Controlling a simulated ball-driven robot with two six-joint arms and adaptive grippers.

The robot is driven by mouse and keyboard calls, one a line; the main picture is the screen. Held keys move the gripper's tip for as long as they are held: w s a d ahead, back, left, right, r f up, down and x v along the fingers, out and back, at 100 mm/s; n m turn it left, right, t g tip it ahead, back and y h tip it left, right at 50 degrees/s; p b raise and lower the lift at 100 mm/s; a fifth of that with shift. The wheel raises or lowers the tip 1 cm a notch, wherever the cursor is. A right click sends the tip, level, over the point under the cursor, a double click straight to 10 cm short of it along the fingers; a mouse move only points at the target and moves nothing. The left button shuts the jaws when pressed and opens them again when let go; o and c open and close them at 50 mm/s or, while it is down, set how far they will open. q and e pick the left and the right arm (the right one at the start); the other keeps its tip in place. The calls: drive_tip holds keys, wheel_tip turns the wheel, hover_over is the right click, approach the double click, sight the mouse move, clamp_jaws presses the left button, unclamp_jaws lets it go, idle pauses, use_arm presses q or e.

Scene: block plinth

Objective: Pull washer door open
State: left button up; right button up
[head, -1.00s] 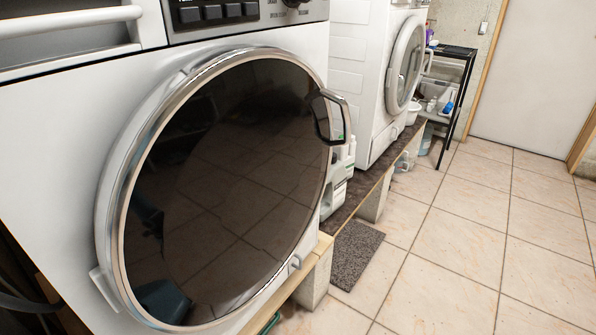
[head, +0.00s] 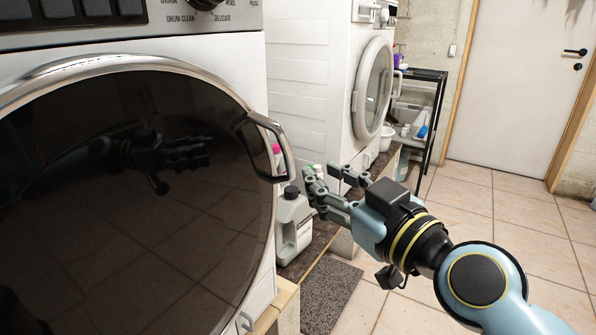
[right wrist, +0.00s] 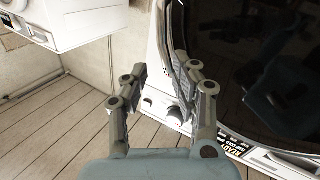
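The near washer's round door (head: 130,200) fills the left of the head view. It has dark glass, a chrome rim and looks shut. Its loop handle (head: 284,150) sticks out at the rim's right side. My right gripper (head: 322,170) is open and empty, just right of and slightly below the handle, apart from it. In the right wrist view the gripper (right wrist: 160,68) has its fingers spread with nothing between them, and the dark door (right wrist: 245,50) lies to the right. The handle is not clear there. My left gripper is out of view.
A grey jug (head: 293,228) stands between the machines, close behind my right gripper. A second white machine (head: 300,75) stands beyond, with a black shelf (head: 428,110) past it. A grey mat (head: 332,292) lies on the floor. Tiled floor (head: 480,205) is open to the right.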

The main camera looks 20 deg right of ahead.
sight(291, 161)
drive_tip(key=x, duration=0.3)
drive_tip(key=p+x, duration=0.1)
drive_tip(key=x, duration=0.2)
drive_tip(key=f+x, duration=0.1)
drive_tip(key=x, duration=0.2)
drive_tip(key=shift+w+a+p, duration=0.15)
drive_tip(key=shift+w+p, duration=0.05)
drive_tip(key=shift+p, duration=0.15)
drive_tip(key=shift+w+a, duration=0.1)
drive_tip(key=shift+w, duration=0.5)
clamp_jaws()
drive_tip(key=shift+f, duration=0.1)
